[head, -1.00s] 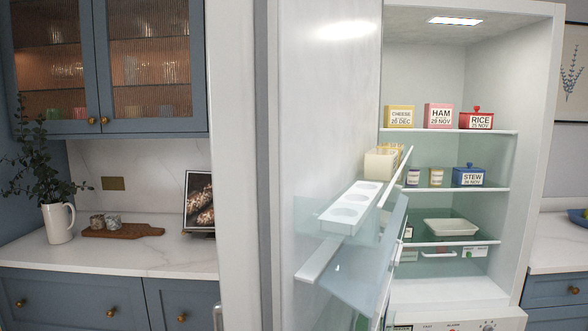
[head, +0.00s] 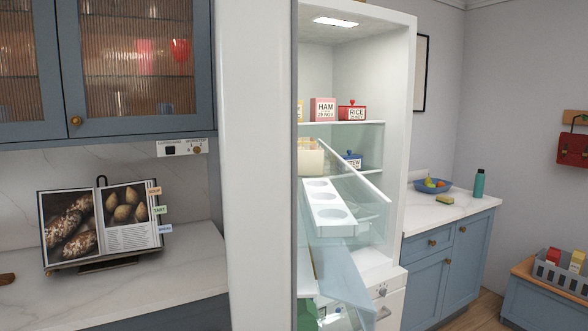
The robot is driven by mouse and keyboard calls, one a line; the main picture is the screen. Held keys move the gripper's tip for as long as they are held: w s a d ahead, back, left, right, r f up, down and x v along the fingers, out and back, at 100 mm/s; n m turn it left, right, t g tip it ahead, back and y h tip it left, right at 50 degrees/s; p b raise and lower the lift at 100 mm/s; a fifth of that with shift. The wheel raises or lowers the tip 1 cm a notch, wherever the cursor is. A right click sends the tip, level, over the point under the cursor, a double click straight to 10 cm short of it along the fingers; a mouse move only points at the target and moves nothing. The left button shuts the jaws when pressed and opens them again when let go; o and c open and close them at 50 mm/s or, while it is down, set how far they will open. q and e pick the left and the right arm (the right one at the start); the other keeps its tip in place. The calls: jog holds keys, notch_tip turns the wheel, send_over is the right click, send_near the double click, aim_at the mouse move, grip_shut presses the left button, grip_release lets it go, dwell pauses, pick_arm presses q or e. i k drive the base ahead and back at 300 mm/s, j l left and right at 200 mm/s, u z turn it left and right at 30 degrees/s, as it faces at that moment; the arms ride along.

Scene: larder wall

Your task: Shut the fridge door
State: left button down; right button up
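The fridge door (head: 258,150) stands open and shows nearly edge-on as a tall pale panel in the head view. Its clear racks, one with a white egg tray (head: 327,205), stick out to the right from its inner face. The fridge body (head: 400,150) is behind and to the right, with its lit interior exposed. A pink HAM box (head: 323,110), a red RICE box (head: 351,111) and a blue STEW box (head: 351,160) stand on its shelves. The door hides the left part of the interior. Neither of my grippers is in view.
A left counter (head: 170,270) holds an open cookbook on a stand (head: 105,222), below glass-fronted cabinets (head: 140,65). The right counter (head: 445,218) holds a blue fruit bowl (head: 433,187) and a teal bottle (head: 479,184). A grey crate (head: 560,275) sits on a low bench at far right.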

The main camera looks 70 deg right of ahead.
aim_at(270, 266)
jog(key=i+z, duration=0.15)
jog(key=z, duration=0.35)
jog(key=i+z, duration=0.15)
jog(key=z, duration=0.3)
jog(key=i+z, duration=0.15)
jog(key=z, duration=0.35)
jog(key=i+j+z, duration=0.1)
jog(key=z, duration=0.4)
jog(key=j+z, duration=0.25)
jog(key=z, duration=0.2)
jog(key=i+j+z, duration=0.4)
jog(key=z, duration=0.25)
